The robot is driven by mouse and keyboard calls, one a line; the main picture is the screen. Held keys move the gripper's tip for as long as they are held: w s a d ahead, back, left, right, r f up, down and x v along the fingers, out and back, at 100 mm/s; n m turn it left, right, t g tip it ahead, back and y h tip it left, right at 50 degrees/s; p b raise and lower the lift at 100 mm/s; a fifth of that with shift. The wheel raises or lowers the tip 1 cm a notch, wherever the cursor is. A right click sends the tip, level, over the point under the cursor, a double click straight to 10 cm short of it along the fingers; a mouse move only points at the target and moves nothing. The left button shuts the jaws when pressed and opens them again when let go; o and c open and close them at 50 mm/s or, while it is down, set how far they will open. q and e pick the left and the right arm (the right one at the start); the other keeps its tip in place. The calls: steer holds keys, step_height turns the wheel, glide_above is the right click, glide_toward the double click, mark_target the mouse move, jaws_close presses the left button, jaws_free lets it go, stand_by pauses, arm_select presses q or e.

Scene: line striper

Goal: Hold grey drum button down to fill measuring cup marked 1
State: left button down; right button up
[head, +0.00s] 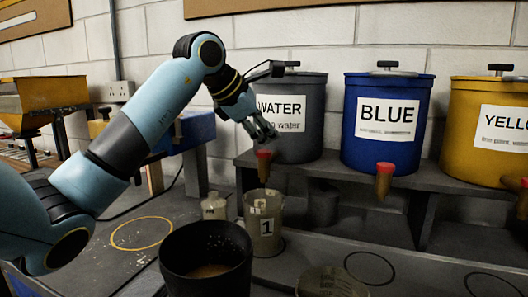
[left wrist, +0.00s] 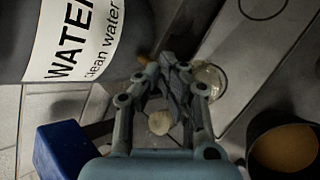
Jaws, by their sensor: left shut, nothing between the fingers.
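The grey drum (head: 302,90) labelled WATER stands on the shelf, with a red tap piece (head: 263,154) low on its front. The measuring cup marked 1 (head: 265,232) stands upright below that tap; I cannot tell its fill level. My left gripper (head: 264,133) is shut and empty, its fingertips just above the red tap piece; I cannot tell whether they touch it. In the left wrist view the gripper (left wrist: 172,66) partly hides the cup (left wrist: 208,82), and the drum (left wrist: 85,40) is at the left. My right gripper is out of view.
A blue drum (head: 385,115) and a yellow drum (head: 490,125) stand to the right. A black bucket (head: 206,250) with brown contents is in front of the cup. A small pale container (head: 214,206) stands left of the cup. A yellow circle (head: 142,233) marks clear bench at left.

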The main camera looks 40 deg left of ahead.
mark_target(266, 152)
arm_select(q)
steer(key=shift+f, duration=0.15)
steer(key=shift+f+b, duration=0.3)
steer(key=shift+b, duration=0.05)
steer(key=shift+f+b, duration=0.45)
stand_by(0.9)
steer(key=shift+r, duration=0.1)
stand_by(2.5)
steer(key=shift+r+p, duration=0.6)
steer(key=shift+r, duration=0.2)
steer(key=shift+r+p, duration=1.75)
steer(key=shift+r, duration=0.8)
steer(key=shift+f, duration=0.1)
